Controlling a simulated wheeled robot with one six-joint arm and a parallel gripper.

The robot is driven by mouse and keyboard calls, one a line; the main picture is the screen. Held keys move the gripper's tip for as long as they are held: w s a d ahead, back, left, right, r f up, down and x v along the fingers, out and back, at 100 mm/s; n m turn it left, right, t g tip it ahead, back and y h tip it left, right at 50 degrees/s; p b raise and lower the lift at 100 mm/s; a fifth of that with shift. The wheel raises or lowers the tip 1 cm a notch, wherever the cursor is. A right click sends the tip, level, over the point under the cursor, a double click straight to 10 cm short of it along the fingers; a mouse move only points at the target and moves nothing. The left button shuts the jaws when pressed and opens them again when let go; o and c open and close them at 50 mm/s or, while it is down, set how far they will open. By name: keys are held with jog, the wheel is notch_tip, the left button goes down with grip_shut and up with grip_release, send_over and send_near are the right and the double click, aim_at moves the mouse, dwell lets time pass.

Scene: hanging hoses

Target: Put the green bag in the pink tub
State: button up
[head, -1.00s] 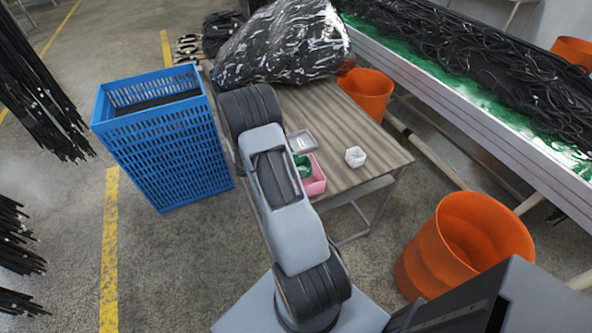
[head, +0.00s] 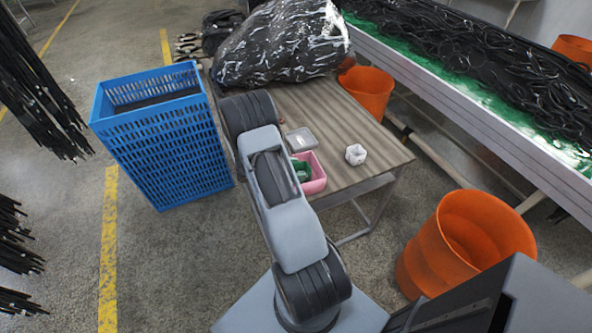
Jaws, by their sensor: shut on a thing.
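The pink tub (head: 315,180) is on the wooden table, just right of my arm, which covers its left part. The green bag (head: 301,170) shows partly at the tub's opening, between the arm and the tub's right wall. I cannot tell whether it rests on the tub's floor or is held above it. My gripper is hidden behind my own arm, so its fingers and any contact with the bag cannot be seen.
A grey shallow tray (head: 301,139) and a small white object (head: 355,154) are near the tub on the table (head: 375,172). A large black plastic bundle (head: 285,42) covers the table's far end. A blue crate (head: 165,140) stands left; orange bins (head: 465,240) stand right.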

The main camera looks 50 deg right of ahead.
jog(key=o, duration=0.9)
jog(key=shift+r+p, duration=0.3)
jog(key=v, duration=1.2)
jog(key=shift+s+d+r+b, duration=0.1)
jog(key=shift+r+b, duration=0.25)
jog(key=shift+r, duration=0.05)
jog(key=s+a+r+m+t+y, duration=0.3)
jog(key=s+a+r+m+y, duration=0.1)
jog(key=a+r, duration=0.1)
jog(key=s+a+r+m+t+y, duration=0.3)
jog(key=a+r, duration=0.3)
jog(key=a, duration=0.2)
jog(key=s+a+r+m+t+y, duration=0.4)
jog(key=a+r+m+y, duration=0.1)
jog(key=a, duration=0.1)
jog(key=shift+s+a+r, duration=0.35)
jog(key=shift+a+r, duration=0.05)
